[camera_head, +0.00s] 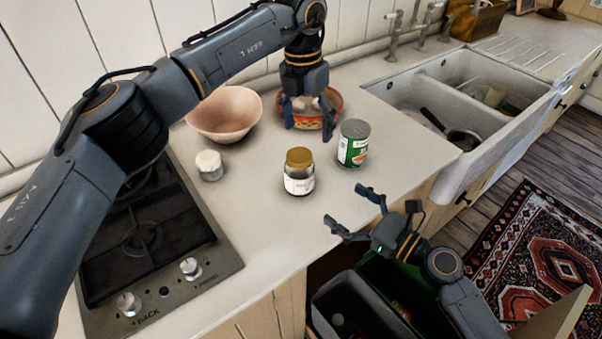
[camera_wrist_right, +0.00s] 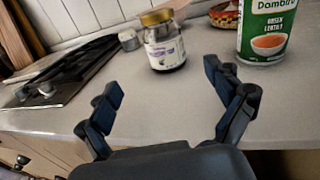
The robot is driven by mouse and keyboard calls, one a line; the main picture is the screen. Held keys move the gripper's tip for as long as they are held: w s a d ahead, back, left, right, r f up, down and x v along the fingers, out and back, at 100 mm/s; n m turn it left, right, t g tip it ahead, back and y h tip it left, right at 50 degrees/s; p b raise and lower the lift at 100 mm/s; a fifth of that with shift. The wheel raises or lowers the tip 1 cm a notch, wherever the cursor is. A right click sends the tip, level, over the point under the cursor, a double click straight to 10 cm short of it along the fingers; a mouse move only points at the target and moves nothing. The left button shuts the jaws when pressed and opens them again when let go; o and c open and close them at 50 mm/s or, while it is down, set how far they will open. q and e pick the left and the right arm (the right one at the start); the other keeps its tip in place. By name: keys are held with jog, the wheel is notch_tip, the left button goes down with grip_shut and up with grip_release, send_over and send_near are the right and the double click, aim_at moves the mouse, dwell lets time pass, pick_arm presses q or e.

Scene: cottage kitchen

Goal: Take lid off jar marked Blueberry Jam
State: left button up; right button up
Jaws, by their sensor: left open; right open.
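A glass jar (camera_head: 299,182) with a white label and a gold lid (camera_head: 299,157) stands upright on the counter; the lid is on it. The jar (camera_wrist_right: 166,52) also shows in the right wrist view with its lid (camera_wrist_right: 156,16); its label is too small to read. My right gripper (camera_head: 349,211) is open and empty at the counter's front edge, its fingers pointing toward the jar but apart from it. In the right wrist view the jar is beyond and between the open fingers (camera_wrist_right: 163,88). My left gripper (camera_head: 309,118) is open, pointing down over the patterned bowl at the back.
A green and white can (camera_head: 353,145) stands right of the jar. A small white-lidded jar (camera_head: 209,165), a pink bowl (camera_head: 225,115) and a patterned red bowl (camera_head: 336,103) are on the counter (camera_head: 250,215). The hob (camera_head: 150,240) lies left, the sink (camera_head: 480,95) right. An open drawer (camera_head: 345,290) is below my right gripper.

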aim_at(310, 178)
pick_arm(q)
jog(key=shift+w+a+r+y, duration=0.15)
jog(key=shift+a+r+y, duration=0.25)
jog(key=shift+a, duration=0.3)
pick_arm(e)
jog(key=shift+w+d+m, duration=0.1)
jog(key=shift+w+m, duration=0.15)
jog(key=shift+m, duration=0.05)
pick_arm(q)
jog(key=shift+a+r, duration=0.2)
pick_arm(e)
jog(key=shift+w+r, duration=0.1)
jog(key=shift+w, duration=0.05)
jog(key=x, duration=1.3)
jog(key=shift+w, duration=0.15)
pick_arm(q)
jog(key=shift+d, duration=0.1)
